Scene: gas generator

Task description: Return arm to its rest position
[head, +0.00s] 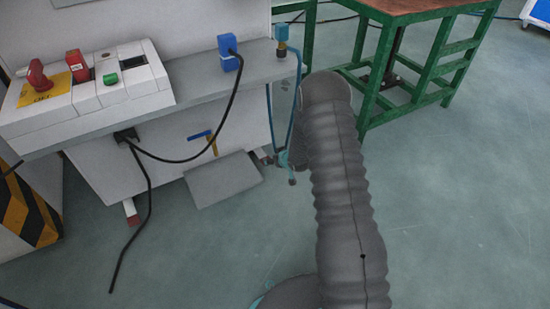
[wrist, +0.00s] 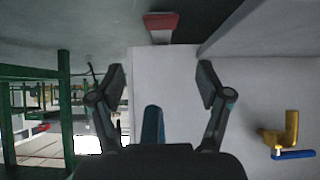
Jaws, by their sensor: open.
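My arm, in a grey ribbed sleeve, rises from the bottom of the head view and hides most of what is behind it. My gripper (wrist: 162,95) shows in the wrist view with its two dark fingers apart and nothing between them. Behind the fingers is a pale panel, with a blue strip partly hidden by the gripper body. The gripper itself cannot be made out clearly in the head view.
A bench with a control box (head: 85,88) and blue connector (head: 229,54) is at left. A blue-handled valve (head: 203,137) shows below; it is also in the wrist view (wrist: 292,154). A green-framed table (head: 405,60) stands behind. Floor at right is clear.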

